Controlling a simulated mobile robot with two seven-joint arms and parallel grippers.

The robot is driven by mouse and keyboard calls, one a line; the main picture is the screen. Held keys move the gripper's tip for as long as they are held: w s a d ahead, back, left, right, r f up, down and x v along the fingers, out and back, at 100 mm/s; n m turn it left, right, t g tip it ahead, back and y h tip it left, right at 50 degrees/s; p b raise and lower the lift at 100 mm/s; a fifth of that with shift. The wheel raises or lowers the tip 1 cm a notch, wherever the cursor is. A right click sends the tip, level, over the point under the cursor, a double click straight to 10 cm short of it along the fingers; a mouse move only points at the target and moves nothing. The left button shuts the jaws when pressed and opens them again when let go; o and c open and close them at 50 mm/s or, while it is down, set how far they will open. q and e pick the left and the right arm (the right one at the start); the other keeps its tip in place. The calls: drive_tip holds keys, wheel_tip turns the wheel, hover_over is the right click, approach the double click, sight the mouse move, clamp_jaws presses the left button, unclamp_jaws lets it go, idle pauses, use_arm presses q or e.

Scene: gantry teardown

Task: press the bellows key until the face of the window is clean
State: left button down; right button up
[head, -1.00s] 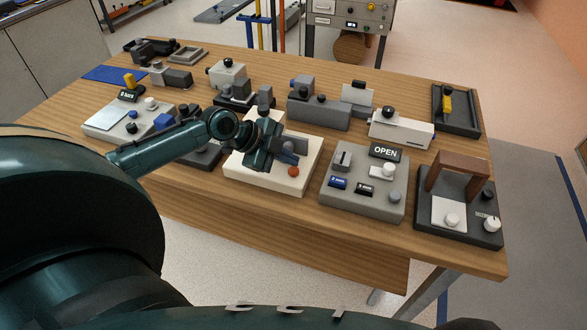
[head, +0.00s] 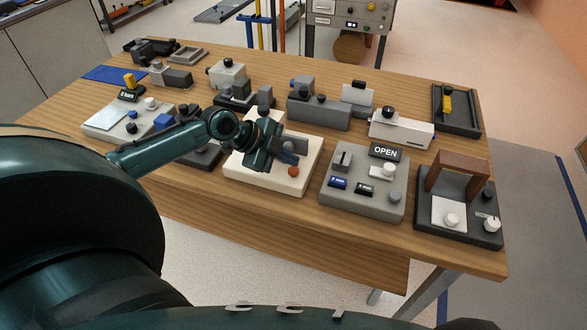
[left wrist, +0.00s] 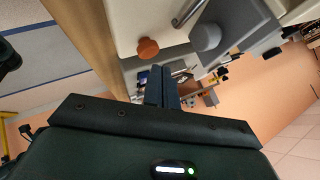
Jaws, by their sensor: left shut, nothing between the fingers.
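A cream station base (head: 262,180) stands near the middle of the table's front part. An orange-brown round button (head: 293,171) sits on it; it also shows in the left wrist view (left wrist: 148,47). My left gripper (head: 287,157) is over this base, just behind the button, with shut, empty fingers. In the left wrist view the fingertips (left wrist: 162,72) appear just below the button; I cannot tell if they touch anything. A grey round knob (left wrist: 206,37) and a bent metal bar (left wrist: 186,14) are beside it. I cannot tell which part is the bellows key, and the window face is not clearly seen. My right gripper is not in view.
A grey panel (head: 345,200) with an "OPEN" display (head: 385,152) stands just right of the cream base. A dark base with a brown arch (head: 459,174) is farther right. Several grey and white blocks stand behind. The table's front edge strip is clear.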

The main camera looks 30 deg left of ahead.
sight(289, 171)
use_arm(q)
drive_tip(key=shift+f+b, duration=0.35)
drive_tip(key=shift+f, duration=0.1)
drive_tip(key=shift+f+b, duration=0.45)
drive_tip(key=shift+f, duration=0.1)
idle(0.8)
drive_tip(key=shift+r+p, duration=0.75)
drive_tip(key=shift+r, duration=0.2)
drive_tip(key=shift+r, duration=0.15)
wheel_tip(289, 171, up, 5)
drive_tip(key=p, duration=0.4)
idle(0.6)
